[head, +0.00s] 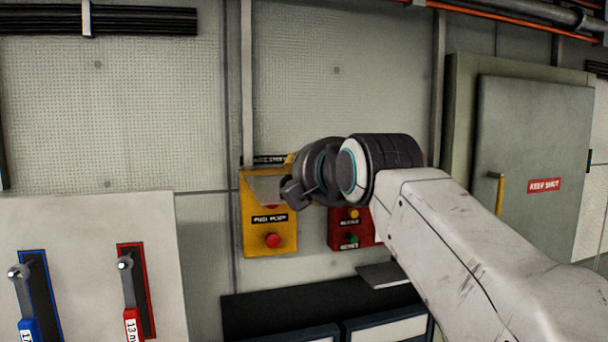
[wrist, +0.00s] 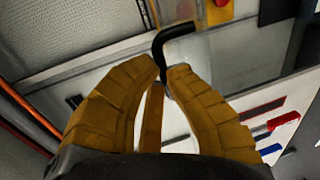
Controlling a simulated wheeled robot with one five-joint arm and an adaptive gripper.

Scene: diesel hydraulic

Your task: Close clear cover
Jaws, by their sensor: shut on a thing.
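In the wrist view my gripper (wrist: 164,76) has its two yellow-brown fingers closed around the lower end of a black bent handle (wrist: 180,34). The handle seems to belong to the clear cover (wrist: 203,58), a faint see-through sheet beside it. In the head view the clear cover (head: 266,188) shows as a pale sheet over the upper part of a yellow box (head: 252,232) on the wall. It looks swung outward, but its exact angle is hard to tell. A red button (head: 273,241) sits low on the box.
A red button box (head: 349,232) is right of the yellow box, partly behind my arm. A dark bench (head: 275,312) is below. Blue (head: 25,310) and red (head: 131,315) levers stand on a panel at left. A grey "keep shut" door (head: 535,140) is at right.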

